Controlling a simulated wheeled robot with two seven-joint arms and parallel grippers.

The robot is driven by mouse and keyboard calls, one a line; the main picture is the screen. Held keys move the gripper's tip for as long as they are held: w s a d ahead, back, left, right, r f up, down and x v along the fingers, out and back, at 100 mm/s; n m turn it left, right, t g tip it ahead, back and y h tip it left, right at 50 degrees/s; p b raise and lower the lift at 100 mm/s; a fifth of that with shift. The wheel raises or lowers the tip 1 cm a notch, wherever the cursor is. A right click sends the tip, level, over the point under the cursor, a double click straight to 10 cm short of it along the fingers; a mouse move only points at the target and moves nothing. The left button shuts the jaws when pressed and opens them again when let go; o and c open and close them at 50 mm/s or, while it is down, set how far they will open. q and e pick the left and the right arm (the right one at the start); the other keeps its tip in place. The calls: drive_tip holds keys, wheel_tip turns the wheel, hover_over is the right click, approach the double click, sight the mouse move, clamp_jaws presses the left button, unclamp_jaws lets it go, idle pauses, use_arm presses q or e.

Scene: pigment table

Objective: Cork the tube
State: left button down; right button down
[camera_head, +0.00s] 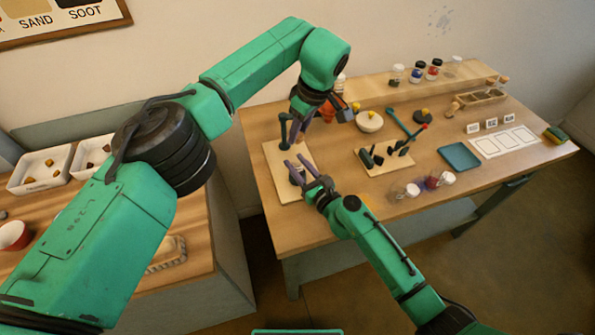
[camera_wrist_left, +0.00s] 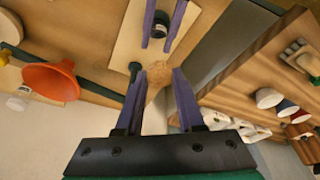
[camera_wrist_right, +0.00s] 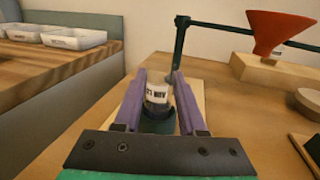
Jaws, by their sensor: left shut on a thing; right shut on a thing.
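My left gripper (camera_wrist_left: 158,78) is shut on a brown cork (camera_wrist_left: 159,72); in the head view this gripper (camera_head: 326,116) is above the back of a pale board (camera_head: 272,170). My right gripper (camera_wrist_right: 158,77) is shut on a labelled tube (camera_wrist_right: 158,93) standing upright in a dark green holder (camera_wrist_right: 158,126). The right fingers and the dark tube (camera_wrist_left: 157,30) also show in the left wrist view, apart from the cork. In the head view the right gripper (camera_head: 300,172) is low over the board and partly covers the tube. The cork is too small to tell there.
A dark green stand (camera_wrist_right: 179,50) with a red funnel (camera_wrist_right: 276,30) is close behind the tube. A white bowl (camera_head: 369,122), a tool board (camera_head: 385,160) and a blue tray (camera_head: 459,156) are to the right. Several jars stand on the back shelf.

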idle(0.8)
use_arm(q)
hover_over(297, 169)
drive_tip(key=w, duration=0.1)
drive_tip(key=shift+w+d+f, duration=0.1)
drive_tip(key=shift+f, duration=1.15)
drive_tip(key=shift+w+d+f, duration=0.1)
drive_tip(key=shift+f, duration=1.1)
drive_tip(key=shift+f, duration=0.9)
drive_tip(key=shift+f, duration=0.5)
drive_tip(key=shift+s+a+f, duration=0.1)
drive_tip(key=shift+s+f, duration=0.05)
drive_tip(key=shift+f, duration=0.25)
drive_tip(key=shift+r, duration=0.45)
drive_tip(key=shift+r, duration=0.3)
